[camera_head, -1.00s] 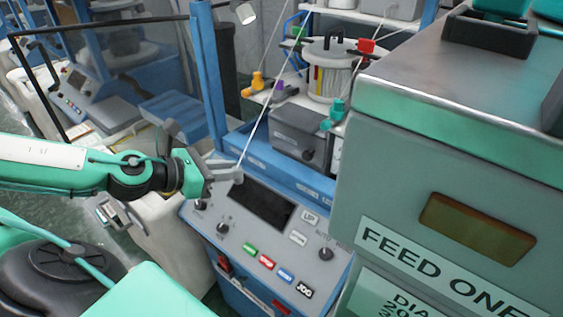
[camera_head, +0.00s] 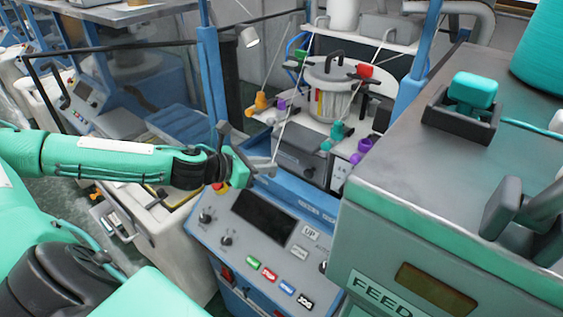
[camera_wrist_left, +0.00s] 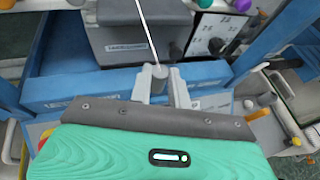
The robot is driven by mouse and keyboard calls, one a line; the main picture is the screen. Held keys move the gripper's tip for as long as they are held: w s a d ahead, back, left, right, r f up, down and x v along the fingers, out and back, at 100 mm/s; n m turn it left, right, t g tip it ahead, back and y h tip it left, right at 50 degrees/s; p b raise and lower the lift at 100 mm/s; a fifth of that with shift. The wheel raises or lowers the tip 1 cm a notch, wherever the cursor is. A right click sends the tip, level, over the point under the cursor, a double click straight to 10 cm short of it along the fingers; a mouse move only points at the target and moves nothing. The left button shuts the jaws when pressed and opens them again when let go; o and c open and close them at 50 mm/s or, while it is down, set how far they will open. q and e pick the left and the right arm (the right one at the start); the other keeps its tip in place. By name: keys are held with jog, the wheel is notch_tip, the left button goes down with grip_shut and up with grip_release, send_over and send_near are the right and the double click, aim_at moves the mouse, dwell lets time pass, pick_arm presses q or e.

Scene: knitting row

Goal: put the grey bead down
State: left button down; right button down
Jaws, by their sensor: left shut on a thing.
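My left gripper (camera_head: 268,164) reaches in from the left, above the back edge of the control panel (camera_head: 214,243). In the left wrist view its two grey fingers (camera_wrist_left: 161,86) are shut on a small grey bead (camera_wrist_left: 159,71). A thin white line (camera_wrist_left: 148,32) runs up from the bead; in the head view this line (camera_head: 290,113) rises to the right. The bead is too small to make out clearly in the head view. The fingers appear in front of a blue rail (camera_wrist_left: 210,72); I cannot tell whether the bead touches it. My right gripper is not in view.
A grey box (camera_head: 299,148) stands behind the blue rail. Coloured pegs, orange (camera_head: 258,103) and teal (camera_head: 338,133) among them, are nearby. A large grey machine labelled FEED (camera_head: 400,225) blocks the right side. A blue post (camera_head: 211,75) rises behind my arm.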

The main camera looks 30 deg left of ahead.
pick_arm(q)
jog(key=w+p, duration=0.4)
jog(key=w, duration=0.1)
jog(key=shift+w+d+f+p, duration=0.1)
jog(key=shift+w+f+p, duration=0.3)
jog(key=shift+f, duration=0.7)
jog(key=shift+w+d+f+p, duration=0.15)
jog(key=shift+f+p, duration=0.4)
jog(key=shift+f, duration=0.6)
jog(key=shift+w+f+p, duration=0.3)
jog(key=shift+f+p, duration=0.15)
jog(key=shift+f, duration=0.85)
jog(key=shift+f, duration=0.15)
jog(key=c, duration=1.3)
grip_release()
